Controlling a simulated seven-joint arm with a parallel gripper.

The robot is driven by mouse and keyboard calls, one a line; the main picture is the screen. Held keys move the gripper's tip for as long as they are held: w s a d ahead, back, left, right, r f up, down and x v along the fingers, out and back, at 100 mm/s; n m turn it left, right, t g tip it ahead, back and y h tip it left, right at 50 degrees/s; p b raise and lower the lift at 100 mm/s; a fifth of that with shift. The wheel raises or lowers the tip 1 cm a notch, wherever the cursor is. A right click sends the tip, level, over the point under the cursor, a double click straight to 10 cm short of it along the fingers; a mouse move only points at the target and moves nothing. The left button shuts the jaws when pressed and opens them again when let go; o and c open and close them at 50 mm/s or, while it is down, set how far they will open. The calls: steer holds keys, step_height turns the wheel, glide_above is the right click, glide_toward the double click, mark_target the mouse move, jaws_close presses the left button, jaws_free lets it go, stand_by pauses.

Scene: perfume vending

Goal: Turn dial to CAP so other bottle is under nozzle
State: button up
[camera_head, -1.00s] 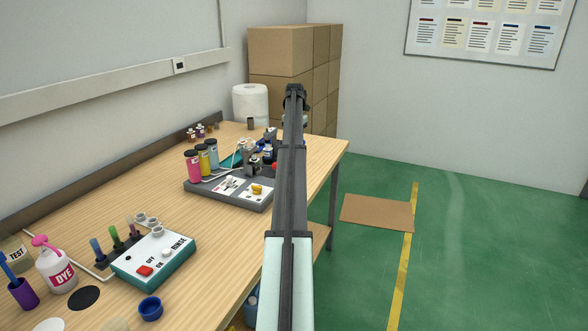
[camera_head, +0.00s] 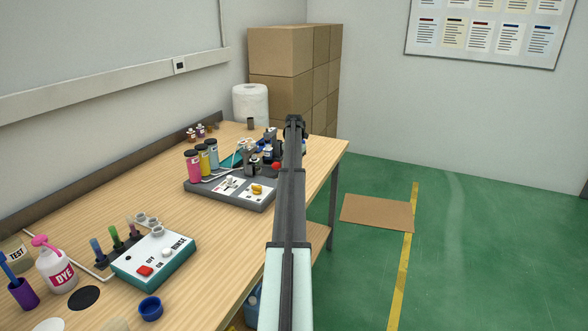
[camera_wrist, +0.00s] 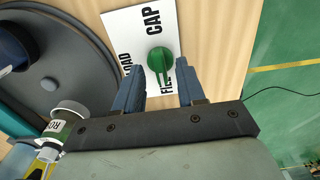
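In the wrist view a green dial (camera_wrist: 160,60) sits on a white plate (camera_wrist: 122,28) lettered LOAD, FILL and CAP. Its pointer ridge is toward the FILL lettering. My gripper (camera_wrist: 162,76) is open and empty, its two blue-grey fingers on either side of the dial's lower part in the picture. I cannot tell whether they touch it. A dark grey round turntable (camera_wrist: 72,38) is at the left. A small white-capped bottle (camera_wrist: 55,132) with a partly readable label is at lower left. The nozzle cannot be made out, and my arm hides the dial in the head view.
The wooden bench (camera_head: 165,215) holds a grey station (camera_head: 228,199) with coloured bottles, and a teal rinse box (camera_head: 155,258) nearer. A paper roll (camera_head: 250,102) stands at the back. The bench's right edge is close to my arm; green floor lies beyond.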

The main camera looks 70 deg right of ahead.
steer(key=shift+f, duration=0.4)
jaws_close()
